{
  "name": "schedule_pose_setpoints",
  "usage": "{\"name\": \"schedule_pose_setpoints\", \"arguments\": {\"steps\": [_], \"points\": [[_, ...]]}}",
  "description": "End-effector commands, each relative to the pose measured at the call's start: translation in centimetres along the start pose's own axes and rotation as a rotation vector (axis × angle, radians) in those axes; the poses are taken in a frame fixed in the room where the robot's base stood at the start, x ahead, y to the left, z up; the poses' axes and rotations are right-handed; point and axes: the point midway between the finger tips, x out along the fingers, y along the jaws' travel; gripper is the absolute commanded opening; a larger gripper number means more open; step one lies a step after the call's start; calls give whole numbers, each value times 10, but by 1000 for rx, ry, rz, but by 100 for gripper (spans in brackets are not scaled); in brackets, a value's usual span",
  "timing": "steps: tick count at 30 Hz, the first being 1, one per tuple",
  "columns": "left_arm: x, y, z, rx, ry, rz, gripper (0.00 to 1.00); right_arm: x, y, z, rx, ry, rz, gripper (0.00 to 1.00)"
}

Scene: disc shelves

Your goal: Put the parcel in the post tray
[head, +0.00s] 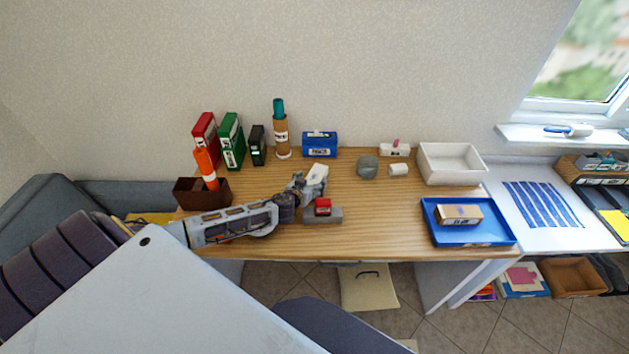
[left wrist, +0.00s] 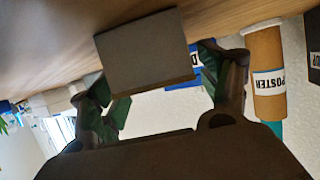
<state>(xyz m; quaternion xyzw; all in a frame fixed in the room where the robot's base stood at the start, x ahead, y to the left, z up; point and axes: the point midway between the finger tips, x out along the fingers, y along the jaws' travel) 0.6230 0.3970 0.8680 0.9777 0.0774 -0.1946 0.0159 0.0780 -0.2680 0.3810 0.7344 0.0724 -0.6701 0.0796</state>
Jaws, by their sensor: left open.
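A brown box with a pale label, which looks like the parcel (head: 462,212), lies inside the blue tray (head: 468,241) at the right of the desk. I cannot read whether this tray is marked for post. My left gripper (head: 311,181) is open, low over the middle of the desk, well left of the tray. In the left wrist view, a plain grey-brown box (left wrist: 147,55) shows just ahead of and between the fingers (left wrist: 165,95). It seems to be the small pale box (head: 318,172) at the gripper's tip; contact is unclear. My right gripper is out of view.
A grey block with a red item (head: 323,208) sits beside my left gripper. A poster tube (head: 282,140), a blue box (head: 320,144) and binders (head: 231,140) stand at the back. A white bin (head: 450,178) stands behind the blue tray.

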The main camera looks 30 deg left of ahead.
Motion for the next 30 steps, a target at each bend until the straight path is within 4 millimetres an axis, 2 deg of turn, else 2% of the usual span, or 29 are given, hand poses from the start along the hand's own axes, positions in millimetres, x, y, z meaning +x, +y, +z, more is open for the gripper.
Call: {"name": "schedule_pose_setpoints", "arguments": {"steps": [12,28,30], "points": [[23,0,0,1,1,0,77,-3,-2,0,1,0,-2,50],[24,0,0,1,0,0,77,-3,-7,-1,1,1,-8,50],[24,0,0,1,0,0,69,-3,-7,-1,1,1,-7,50]]}}
